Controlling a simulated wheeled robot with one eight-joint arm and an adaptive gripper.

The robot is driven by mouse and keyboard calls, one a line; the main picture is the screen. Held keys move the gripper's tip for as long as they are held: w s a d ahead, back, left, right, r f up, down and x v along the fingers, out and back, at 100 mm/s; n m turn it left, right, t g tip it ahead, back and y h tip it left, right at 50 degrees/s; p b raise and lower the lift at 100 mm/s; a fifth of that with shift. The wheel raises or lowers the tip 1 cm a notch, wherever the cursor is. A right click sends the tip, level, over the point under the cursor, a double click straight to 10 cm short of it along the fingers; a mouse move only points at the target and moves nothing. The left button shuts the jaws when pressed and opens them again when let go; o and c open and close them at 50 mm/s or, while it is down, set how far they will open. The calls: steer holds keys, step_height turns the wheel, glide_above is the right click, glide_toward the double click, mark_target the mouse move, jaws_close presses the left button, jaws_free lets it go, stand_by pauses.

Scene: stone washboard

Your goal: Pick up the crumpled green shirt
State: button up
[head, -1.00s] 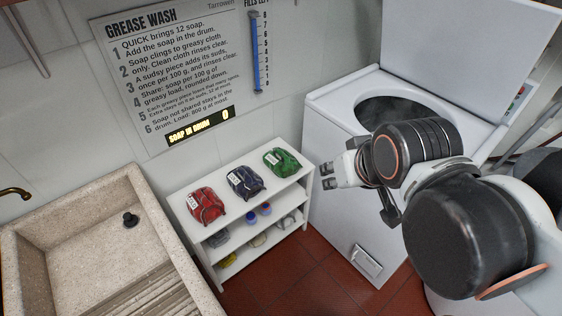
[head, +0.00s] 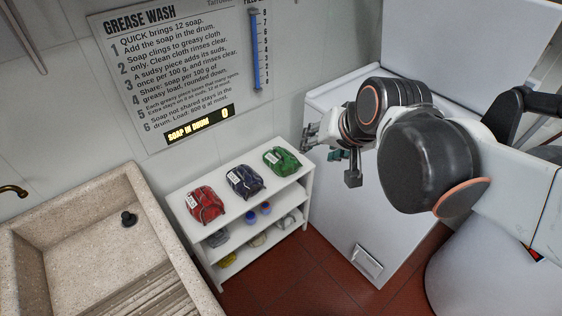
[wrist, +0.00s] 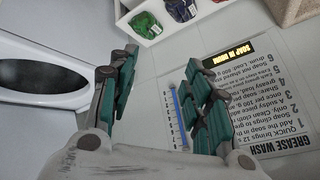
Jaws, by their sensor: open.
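The crumpled green shirt (head: 282,160) lies on the right end of the white shelf's top, with a pale tag on it. In the wrist view the green shirt (wrist: 146,24) shows at the top, upside down and beyond the fingers. My gripper (head: 312,138) is open and empty, above and to the right of the green shirt in the head view, apart from it. In the wrist view the teal-padded fingers of my gripper (wrist: 158,105) stand wide apart with nothing between them.
A blue bundle (head: 245,182) and a red bundle (head: 205,204) lie left of the green one on the shelf (head: 232,214). The white washer (head: 345,215) stands to the right. A stone sink (head: 70,215) is at left. A sign (head: 160,65) hangs behind.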

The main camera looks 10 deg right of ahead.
steer(key=w+d+f+m+t+y+b, duration=0.1)
steer(key=w+f+m+y+b, duration=0.1)
steer(key=w+f+m, duration=0.8)
steer(key=w+d+f+m+t+y+b, duration=0.15)
steer(key=w+f+m, duration=0.3)
steer(key=w, duration=1.15)
steer(key=w+d+f+m+b, duration=0.1)
steer(key=w+f+m, duration=0.2)
steer(key=f, duration=0.4)
steer(key=w+d+f+m+b, duration=0.1)
steer(key=w+d+f+m, duration=0.15)
steer(key=f, duration=0.35)
steer(key=m+t+y+b, duration=0.1)
steer(key=m+t+y, duration=0.1)
steer(key=m, duration=0.4)
glide_toward(283, 152)
steer(key=shift+w+a+f+h+b, duration=0.35)
steer(key=shift+w+a+f, duration=0.65)
steer(key=shift+w, duration=0.1)
steer(key=shift+w+r+b+x, duration=0.15)
steer(key=shift+b+x, duration=0.55)
steer(key=shift+x, duration=0.85)
steer(key=shift+w+r+b+x, duration=0.1)
steer(key=shift+r+b+x, duration=0.4)
steer(key=shift+x, duration=1.05)
steer(key=shift+f, duration=0.15)
jaws_close()
